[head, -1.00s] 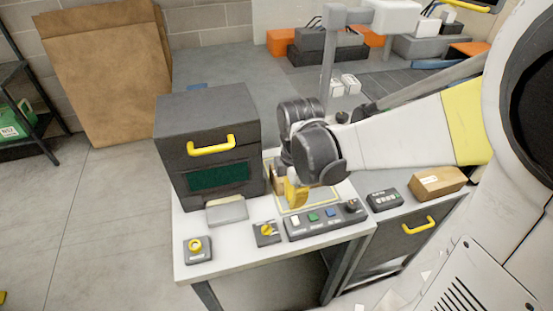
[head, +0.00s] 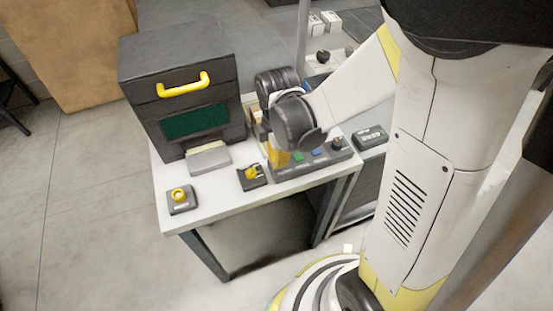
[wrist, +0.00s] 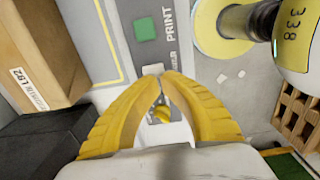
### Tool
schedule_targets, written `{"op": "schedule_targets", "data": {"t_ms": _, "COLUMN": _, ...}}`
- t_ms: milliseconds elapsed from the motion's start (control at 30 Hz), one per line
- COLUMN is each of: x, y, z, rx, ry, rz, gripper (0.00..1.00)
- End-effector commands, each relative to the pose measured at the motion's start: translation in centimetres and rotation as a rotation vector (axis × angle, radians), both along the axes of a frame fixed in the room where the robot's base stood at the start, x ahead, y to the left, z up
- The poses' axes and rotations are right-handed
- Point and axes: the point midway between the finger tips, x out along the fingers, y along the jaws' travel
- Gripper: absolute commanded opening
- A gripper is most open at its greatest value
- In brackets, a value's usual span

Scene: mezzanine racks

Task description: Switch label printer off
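A dark control panel (head: 312,163) lies along the front edge of the white bench, with a green button (head: 297,157) and a blue button (head: 316,153). In the wrist view the panel shows the green button (wrist: 145,29) and the word PRINT. A second label below it is partly covered. My gripper (head: 279,163) is over the panel's left end and hides what is there. In the wrist view the yellow fingertips of my gripper (wrist: 161,74) are together, close above the panel. I cannot tell whether they touch it. Which control is the label printer's is not readable.
A dark box with a yellow handle (head: 183,84) and green window stands at the bench's back left. A yellow rotary knob (head: 252,174) sits left of the panel, also showing beyond my fingers (wrist: 162,114). A yellow button unit (head: 180,198) is at the front left corner.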

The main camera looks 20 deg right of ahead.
Motion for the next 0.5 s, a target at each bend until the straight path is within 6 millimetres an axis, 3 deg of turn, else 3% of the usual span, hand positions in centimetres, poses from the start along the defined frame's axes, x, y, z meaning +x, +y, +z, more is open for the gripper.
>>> {"op": "schedule_targets", "data": {"t_ms": 100, "x": -0.36, "y": 0.02, "z": -0.95, "rx": 0.000, "ry": -0.070, "rz": 0.001, "gripper": 0.00}}
{"op": "schedule_targets", "data": {"t_ms": 500, "x": 0.24, "y": 0.01, "z": -0.51, "rx": 0.000, "ry": -0.064, "rz": 0.000, "gripper": 0.00}}
